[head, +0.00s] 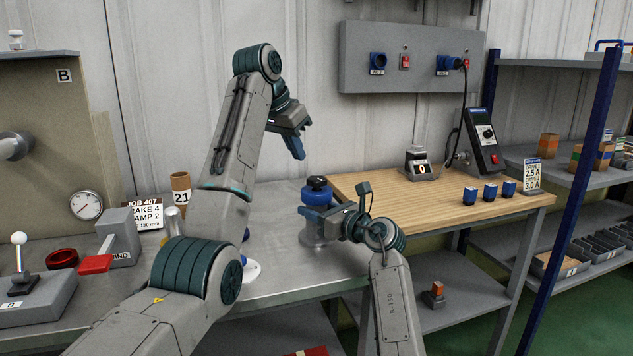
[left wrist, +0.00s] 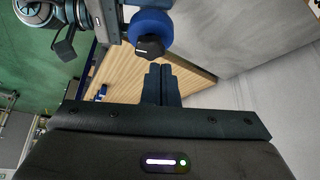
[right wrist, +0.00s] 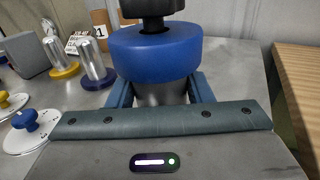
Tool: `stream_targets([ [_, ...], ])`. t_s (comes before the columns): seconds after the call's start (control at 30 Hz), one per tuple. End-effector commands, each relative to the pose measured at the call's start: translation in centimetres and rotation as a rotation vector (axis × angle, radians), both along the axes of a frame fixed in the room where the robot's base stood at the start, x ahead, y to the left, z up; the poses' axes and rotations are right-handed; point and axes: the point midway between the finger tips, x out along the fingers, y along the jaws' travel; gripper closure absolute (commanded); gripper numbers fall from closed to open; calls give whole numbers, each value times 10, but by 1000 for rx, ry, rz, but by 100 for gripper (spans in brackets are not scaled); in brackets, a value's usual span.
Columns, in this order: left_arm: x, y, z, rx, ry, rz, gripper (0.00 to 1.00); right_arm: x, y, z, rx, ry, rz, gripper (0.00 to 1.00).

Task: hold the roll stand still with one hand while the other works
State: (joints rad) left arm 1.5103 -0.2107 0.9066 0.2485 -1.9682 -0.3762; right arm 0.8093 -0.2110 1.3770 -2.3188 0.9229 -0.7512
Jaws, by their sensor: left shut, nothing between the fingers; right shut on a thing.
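The roll stand (head: 317,194) stands upright on the grey metal table, with a black knob, a blue collar and a silvery body. In the right wrist view the blue collar (right wrist: 156,52) fills the upper middle. My right gripper (head: 312,213) is shut on the roll stand, its fingers either side of the body just below the collar. My left gripper (head: 298,150) is above and slightly left of the stand, fingers together and empty. In the left wrist view its closed fingers (left wrist: 160,78) point towards the black knob (left wrist: 149,47), apart from it.
A wooden bench (head: 430,190) adjoins at the right, with several small blue items and a counter (head: 418,165). Silver cylinders on yellow (right wrist: 62,60) and blue bases, plus white discs, stand nearby. A red-handled clamp block (head: 118,240) is at the left.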

Motion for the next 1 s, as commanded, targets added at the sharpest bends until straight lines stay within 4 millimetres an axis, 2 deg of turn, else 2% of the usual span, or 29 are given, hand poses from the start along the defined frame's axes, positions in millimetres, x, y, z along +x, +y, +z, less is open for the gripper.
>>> stream_targets([
  [0.2,-14,-18,9,0,-1,-3,100,0,0,-1,1,2,1,99],
  [0.27,-14,-18,7,0,1,0,100,0,0,-1,1,2,1,99],
  [0.8,-14,-17,-51,0,1,0,100,0,0,0,0,1,0,99],
  [1.0,-14,-17,-60,0,1,-1,100,0,0,0,0,1,0,99],
])
